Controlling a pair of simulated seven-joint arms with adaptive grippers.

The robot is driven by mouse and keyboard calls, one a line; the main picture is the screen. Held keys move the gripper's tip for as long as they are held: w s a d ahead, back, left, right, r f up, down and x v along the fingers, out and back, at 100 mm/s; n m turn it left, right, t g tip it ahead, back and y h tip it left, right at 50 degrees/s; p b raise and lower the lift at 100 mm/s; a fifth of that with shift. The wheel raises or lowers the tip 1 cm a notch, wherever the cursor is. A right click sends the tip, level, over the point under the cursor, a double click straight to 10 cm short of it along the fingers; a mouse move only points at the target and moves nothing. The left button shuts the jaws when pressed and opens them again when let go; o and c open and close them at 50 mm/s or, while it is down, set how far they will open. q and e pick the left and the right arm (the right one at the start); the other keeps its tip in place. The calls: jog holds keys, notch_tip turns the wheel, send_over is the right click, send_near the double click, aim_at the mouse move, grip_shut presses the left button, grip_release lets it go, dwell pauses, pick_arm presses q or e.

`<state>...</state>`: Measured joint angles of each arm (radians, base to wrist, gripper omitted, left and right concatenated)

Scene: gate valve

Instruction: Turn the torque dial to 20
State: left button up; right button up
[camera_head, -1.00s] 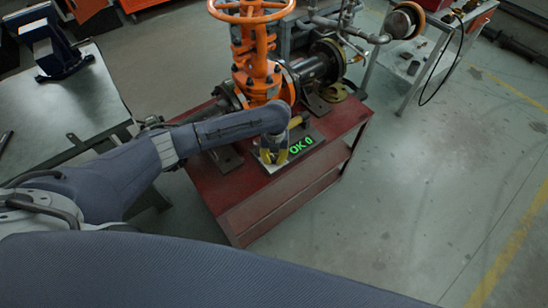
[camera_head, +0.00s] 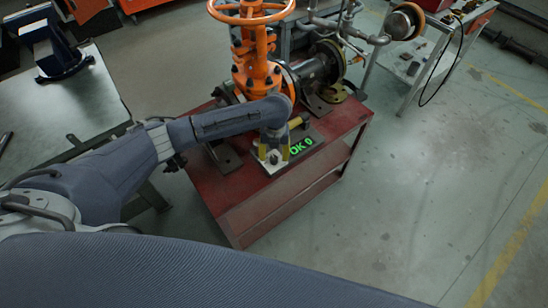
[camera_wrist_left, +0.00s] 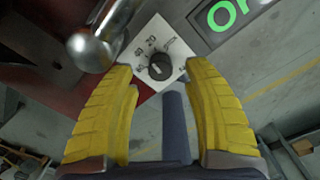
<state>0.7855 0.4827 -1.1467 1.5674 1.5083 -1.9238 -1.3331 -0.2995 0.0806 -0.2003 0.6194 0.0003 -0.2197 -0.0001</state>
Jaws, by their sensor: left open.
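The torque dial (camera_wrist_left: 158,66) is a small dark round knob on a white plate with printed numbers around it; the numbers are too small to read surely. The white plate (camera_head: 271,166) also shows in the head view, on a red bench. A dark display (camera_head: 300,146) beside it reads "OK 0" in green. My left gripper (camera_head: 274,154) is above the plate, pointing down. In the left wrist view its yellow fingers (camera_wrist_left: 160,76) are apart, with the dial seen beyond and between their tips. I see no contact with the dial. My right gripper is out of view.
The orange gate valve (camera_head: 256,60) with its handwheel stands behind the dial on the red bench (camera_head: 235,215). A shiny ball-ended metal rod (camera_wrist_left: 92,50) is close to the left finger. A grey table (camera_head: 75,105) is at left.

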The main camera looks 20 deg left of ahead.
pick_arm(q)
notch_tip(320, 180, up, 9)
dwell(0.4)
jog(key=shift+d, duration=0.1)
notch_tip(320, 180, up, 4)
jog(key=n, duration=1.5)
send_over(274, 158)
notch_tip(274, 158, down, 16)
jog(key=shift+f, duration=0.1)
dwell(0.4)
grip_shut()
